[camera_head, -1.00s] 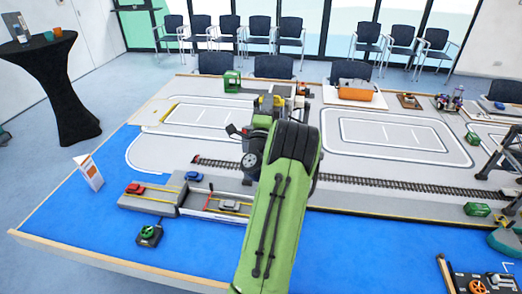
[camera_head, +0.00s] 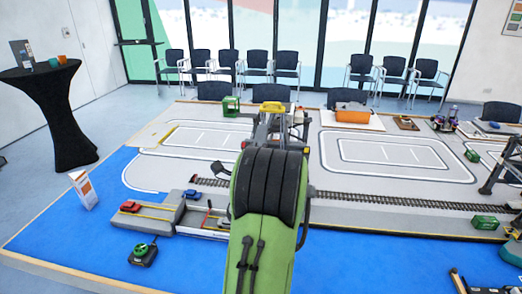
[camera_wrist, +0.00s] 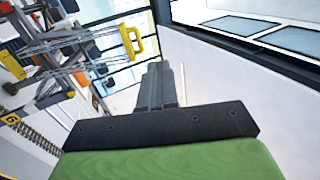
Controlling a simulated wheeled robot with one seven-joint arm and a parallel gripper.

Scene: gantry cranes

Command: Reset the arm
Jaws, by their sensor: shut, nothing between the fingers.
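My gripper (camera_wrist: 158,86) shows in the wrist view as two dark fingers close together, shut and empty. It points toward the white wall and windows and touches nothing. In the head view my green and black arm (camera_head: 262,215) rises from the bottom middle over the table (camera_head: 70,238). The gripper itself cannot be made out there. A grey gantry crane with a yellow top (camera_head: 270,107) stands behind the arm and is partly hidden. It also seems to show at the left of the wrist view, with a yellow piece (camera_wrist: 128,36).
A railway track (camera_head: 400,201) runs across the table. A red car (camera_head: 130,207) and a black-and-green device (camera_head: 143,252) lie left of my arm. An orange container (camera_head: 352,112) sits at the back. Another crane (camera_head: 500,165) stands at the right. Blue surface left is mostly clear.

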